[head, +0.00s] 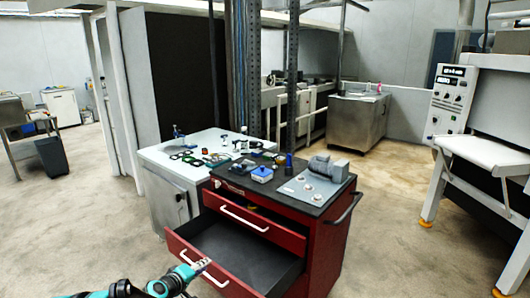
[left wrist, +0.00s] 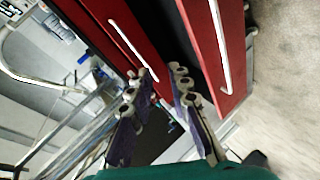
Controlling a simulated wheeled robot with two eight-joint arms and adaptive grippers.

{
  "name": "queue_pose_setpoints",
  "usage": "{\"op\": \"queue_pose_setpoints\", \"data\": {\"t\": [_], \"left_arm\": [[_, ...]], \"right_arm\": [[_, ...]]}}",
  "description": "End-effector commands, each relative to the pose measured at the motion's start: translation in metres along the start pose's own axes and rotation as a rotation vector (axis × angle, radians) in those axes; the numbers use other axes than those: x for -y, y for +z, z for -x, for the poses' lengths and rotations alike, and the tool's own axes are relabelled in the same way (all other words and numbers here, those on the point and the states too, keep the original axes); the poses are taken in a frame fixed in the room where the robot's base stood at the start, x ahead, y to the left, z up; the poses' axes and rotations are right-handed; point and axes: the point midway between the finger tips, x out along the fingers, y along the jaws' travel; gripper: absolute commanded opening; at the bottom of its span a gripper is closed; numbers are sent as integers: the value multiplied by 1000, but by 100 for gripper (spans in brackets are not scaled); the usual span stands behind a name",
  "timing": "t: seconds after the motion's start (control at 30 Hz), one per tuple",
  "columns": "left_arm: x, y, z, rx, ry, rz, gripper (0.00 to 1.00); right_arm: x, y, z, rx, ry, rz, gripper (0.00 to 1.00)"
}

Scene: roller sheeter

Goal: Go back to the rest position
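My left gripper (head: 203,266) is at the bottom of the head view, in front of the red tool cart (head: 325,245), and overlaps the handle of its pulled-out lower drawer (head: 262,290). In the left wrist view the two fingers (left wrist: 162,72) show a gap between their tips, with nothing held there. The open drawer's front (left wrist: 228,60) with its white handle lies right of the fingers. Whether a finger touches the cart is unclear. My right gripper is out of view.
A white machine (head: 480,150) stands at right. Floor (head: 385,230) right of the cart is clear.

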Motion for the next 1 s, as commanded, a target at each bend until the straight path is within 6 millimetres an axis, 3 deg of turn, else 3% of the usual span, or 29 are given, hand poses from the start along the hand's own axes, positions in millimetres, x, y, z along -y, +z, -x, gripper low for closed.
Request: {"op": "queue_pose_setpoints", "data": {"t": [0.03, 0.2, 0.4, 0.57, 0.8, 1.0], "left_arm": [[-17, 9, 16, 20, -25, -45, 19], [-53, 42, 71, 82, -123, -211, 19], [-71, 86, 145, 151, -237, -405, 19], [-66, 122, 206, 200, -329, -560, 19], [-34, 166, 286, 259, -458, -774, 19], [-11, 181, 317, 281, -519, -872, 19]], "right_arm": [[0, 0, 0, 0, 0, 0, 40], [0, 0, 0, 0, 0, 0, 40], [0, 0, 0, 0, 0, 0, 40], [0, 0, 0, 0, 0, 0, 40], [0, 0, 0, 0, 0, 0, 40], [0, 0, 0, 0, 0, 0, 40]]}}
